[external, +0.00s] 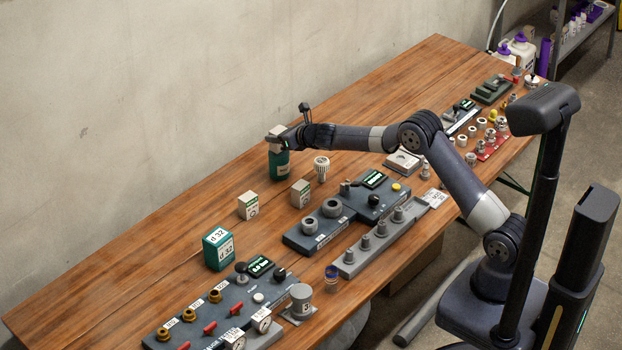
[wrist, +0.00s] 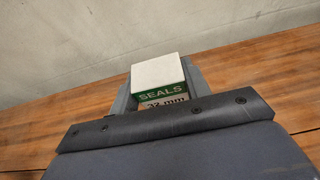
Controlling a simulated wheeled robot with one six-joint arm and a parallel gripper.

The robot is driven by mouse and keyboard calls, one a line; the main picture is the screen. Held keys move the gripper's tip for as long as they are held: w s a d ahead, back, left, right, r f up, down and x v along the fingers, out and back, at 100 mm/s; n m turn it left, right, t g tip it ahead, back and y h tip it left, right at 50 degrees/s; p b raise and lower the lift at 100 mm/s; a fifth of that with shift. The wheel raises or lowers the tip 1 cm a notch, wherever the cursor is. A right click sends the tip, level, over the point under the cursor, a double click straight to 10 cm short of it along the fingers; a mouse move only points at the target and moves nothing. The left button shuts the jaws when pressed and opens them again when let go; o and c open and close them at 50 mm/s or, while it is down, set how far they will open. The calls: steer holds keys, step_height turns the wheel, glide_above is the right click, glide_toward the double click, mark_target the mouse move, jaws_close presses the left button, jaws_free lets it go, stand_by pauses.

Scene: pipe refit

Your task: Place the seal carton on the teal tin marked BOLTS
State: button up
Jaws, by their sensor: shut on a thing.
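The seal carton (wrist: 158,72) is a small box with a white top and a green band reading SEALS, with "32 mm" partly visible below. My gripper (external: 281,138) is shut on it, with a grey finger on each side in the wrist view. In the external view the carton (external: 274,131) is at the far side of the bench, directly over a dark teal tin (external: 278,165). The tin stands upright on the wood; I cannot read its marking. I cannot tell whether the carton touches the tin's top, as the gripper partly covers that spot.
A white ribbed fitting (external: 321,168) stands just right of the tin. Two small cartons (external: 249,205) (external: 301,193) and a teal box marked d 32 (external: 217,249) stand nearer the front. Grey fixtures (external: 335,222) fill the bench's right side. The wood left of the tin is clear.

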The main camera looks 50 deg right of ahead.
steer(key=shift+f, duration=0.3)
steer(key=shift+f, duration=0.15)
steer(key=o, duration=1)
steer(key=shift+r, duration=0.25)
steer(key=shift+s+f+b, duration=0.1)
steer(key=shift+s+b, duration=0.1)
steer(key=shift+b, duration=0.15)
steer(key=b+v, duration=0.5)
steer(key=v, duration=0.6)
steer(key=shift+s+r+b, duration=0.25)
steer(key=shift+b, duration=0.05)
